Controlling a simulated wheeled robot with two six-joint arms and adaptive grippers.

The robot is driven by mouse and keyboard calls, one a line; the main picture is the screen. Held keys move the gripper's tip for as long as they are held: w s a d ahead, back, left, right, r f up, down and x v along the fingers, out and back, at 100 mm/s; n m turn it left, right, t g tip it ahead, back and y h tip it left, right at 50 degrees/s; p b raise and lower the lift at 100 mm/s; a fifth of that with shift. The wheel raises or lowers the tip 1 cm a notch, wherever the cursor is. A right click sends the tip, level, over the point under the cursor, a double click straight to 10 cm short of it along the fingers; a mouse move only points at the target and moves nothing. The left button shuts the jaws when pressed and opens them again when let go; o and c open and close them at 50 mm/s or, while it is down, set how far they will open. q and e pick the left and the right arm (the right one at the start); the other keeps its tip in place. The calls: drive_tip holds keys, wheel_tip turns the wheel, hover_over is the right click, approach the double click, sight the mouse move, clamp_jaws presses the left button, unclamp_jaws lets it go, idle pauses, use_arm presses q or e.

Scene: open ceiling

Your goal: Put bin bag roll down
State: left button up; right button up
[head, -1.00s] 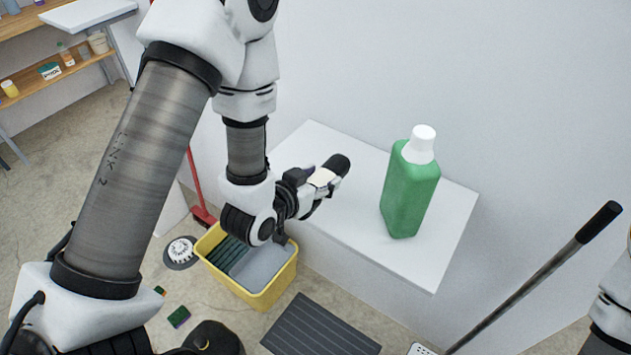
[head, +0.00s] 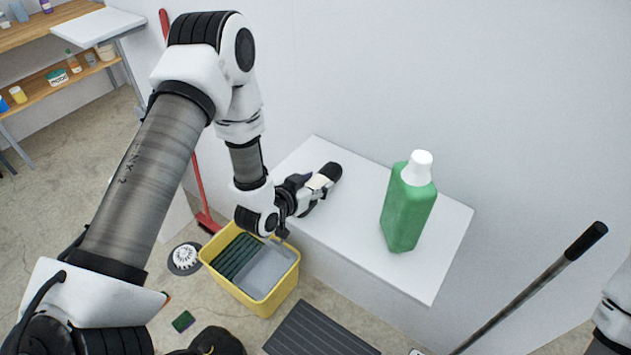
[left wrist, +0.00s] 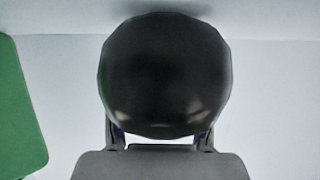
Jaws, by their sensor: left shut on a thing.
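The bin bag roll (head: 330,171) is black, and its rounded end shows past my left gripper in the head view. My left gripper (head: 318,181) is shut on it, over the left part of the white ledge (head: 345,238). In the left wrist view the roll (left wrist: 165,75) is a large dark round shape between the fingers (left wrist: 160,140). I cannot tell whether the roll touches the ledge. Most of its length is hidden by the gripper. The right gripper is out of view; only part of my right arm shows at the right edge.
A green bottle (head: 408,208) with a white cap stands on the ledge right of the roll. A yellow bucket (head: 283,288) is on the floor below my left wrist. A red broom (head: 200,190) leans behind it. A grey mat (head: 318,332) lies in front of the ledge.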

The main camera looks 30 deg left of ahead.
use_arm(q)
drive_tip(key=o, duration=1.4)
drive_tip(key=shift+c, duration=0.2)
drive_tip(key=shift+w+d, duration=0.1)
drive_tip(key=b+v, duration=0.2)
drive_tip(key=v, duration=0.6)
drive_tip(key=shift+r, duration=0.1)
drive_tip(key=shift+v, duration=1.15)
drive_tip(key=s+d+f+n+g+y+p, duration=0.1)
drive_tip(key=s+f+g+p, duration=0.1)
drive_tip(key=s+f+g, duration=0.4)
drive_tip(key=s+d+f+n+g+p, duration=0.1)
drive_tip(key=s+d+f+g+p, duration=0.1)
drive_tip(key=s+f+g, duration=0.5)
drive_tip(key=s+f, duration=0.5)
drive_tip(key=s, duration=0.4)
drive_tip(key=shift+s+d+y, duration=0.2)
drive_tip(key=shift+d+y, duration=0.1)
drive_tip(key=shift+y, duration=0.1)
